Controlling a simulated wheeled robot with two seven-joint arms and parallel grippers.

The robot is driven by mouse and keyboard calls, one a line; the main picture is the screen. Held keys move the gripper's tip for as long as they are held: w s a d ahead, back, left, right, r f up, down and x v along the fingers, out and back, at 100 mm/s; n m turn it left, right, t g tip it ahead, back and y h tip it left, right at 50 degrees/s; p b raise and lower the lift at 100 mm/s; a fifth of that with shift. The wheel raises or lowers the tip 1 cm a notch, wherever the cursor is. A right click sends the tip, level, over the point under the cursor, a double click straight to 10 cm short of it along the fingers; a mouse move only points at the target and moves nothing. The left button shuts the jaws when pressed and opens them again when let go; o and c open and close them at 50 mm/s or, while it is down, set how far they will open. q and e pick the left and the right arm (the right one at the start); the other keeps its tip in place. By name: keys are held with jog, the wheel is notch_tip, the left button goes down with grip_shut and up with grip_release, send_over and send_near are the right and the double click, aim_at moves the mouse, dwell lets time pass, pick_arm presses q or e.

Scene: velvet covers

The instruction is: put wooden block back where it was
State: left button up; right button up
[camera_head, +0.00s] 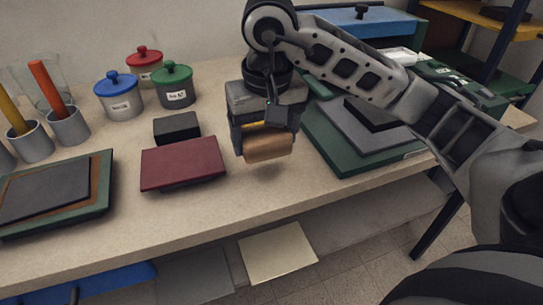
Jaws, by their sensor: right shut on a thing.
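My right gripper (264,132) comes in from the right and hangs over the middle of the table, pointing down. It is shut on a wooden block (268,148), a brown piece with rounded edges. The block is held just above the table top, near the front edge. A dark red velvet cover (182,163) lies to its left, on top of something dark. A dark box (177,128) stands behind the red cover. My left gripper is not in view.
Green and grey panels (353,137) lie right of the gripper. Lidded jars, blue (120,97), red (145,65) and green (174,86), stand at the back left. A stack of flat covers (101,196) and cups (69,126) are at far left. Bare table lies below the block.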

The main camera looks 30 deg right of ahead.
aim_at(271, 167)
jog(key=shift+w+d+f, duration=0.3)
jog(key=shift+d+f, duration=0.15)
jog(key=shift+f, duration=0.15)
jog(key=shift+w+d+f, duration=0.3)
jog(key=shift+d+f, duration=0.15)
jog(key=shift+f, duration=0.15)
jog(key=f, duration=0.3)
jog(key=shift+w+d+f, duration=0.1)
jog(key=shift+w+d, duration=0.1)
jog(key=shift+d, duration=0.1)
jog(key=shift+f, duration=0.3)
jog(key=shift+f, duration=0.15)
jog(key=o, duration=0.5)
jog(key=shift+f, duration=0.1)
jog(key=o, duration=0.4)
jog(key=shift+o, duration=0.2)
